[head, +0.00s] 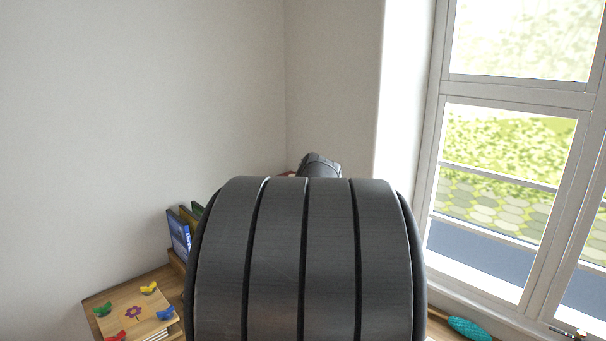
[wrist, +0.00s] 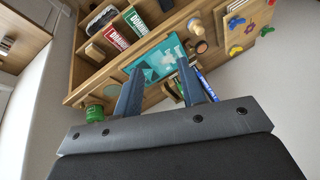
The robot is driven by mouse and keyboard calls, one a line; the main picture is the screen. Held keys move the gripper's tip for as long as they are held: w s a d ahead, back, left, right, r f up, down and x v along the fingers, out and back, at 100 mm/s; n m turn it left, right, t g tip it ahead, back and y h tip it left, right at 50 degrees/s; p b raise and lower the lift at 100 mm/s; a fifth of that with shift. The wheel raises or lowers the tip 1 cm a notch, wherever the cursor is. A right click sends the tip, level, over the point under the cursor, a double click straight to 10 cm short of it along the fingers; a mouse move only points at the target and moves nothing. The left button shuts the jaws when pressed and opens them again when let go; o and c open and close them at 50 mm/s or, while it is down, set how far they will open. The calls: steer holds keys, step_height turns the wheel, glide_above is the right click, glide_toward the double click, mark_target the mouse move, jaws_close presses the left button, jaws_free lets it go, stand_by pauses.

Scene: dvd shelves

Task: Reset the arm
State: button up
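My gripper (wrist: 160,66) shows in the wrist view with its two dark fingers spread apart. It looks open, with nothing clearly held between the fingertips. A teal patterned case (wrist: 162,60) shows beyond the fingertips, at the wooden shelf. In the head view a large black ribbed link of my arm fills the lower middle and hides much of the shelf; the gripper's fingers cannot be made out there.
The wooden shelf (wrist: 88,70) holds red cases (wrist: 117,37), and a green can (wrist: 95,113) shows nearby. In the head view, blue cases (head: 179,232) stand left of my arm, beside a wooden board with colourful butterflies (head: 134,312). A window (head: 505,170) is at right.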

steer(key=s+d+f+m+t, duration=0.1)
steer(key=s+d+m, duration=0.6)
steer(key=m, duration=0.2)
steer(key=shift+s+d+f+h, duration=0.15)
steer(key=shift+s+d+h, duration=0.15)
steer(key=shift+s+d, duration=0.05)
steer(key=shift+c, duration=0.3)
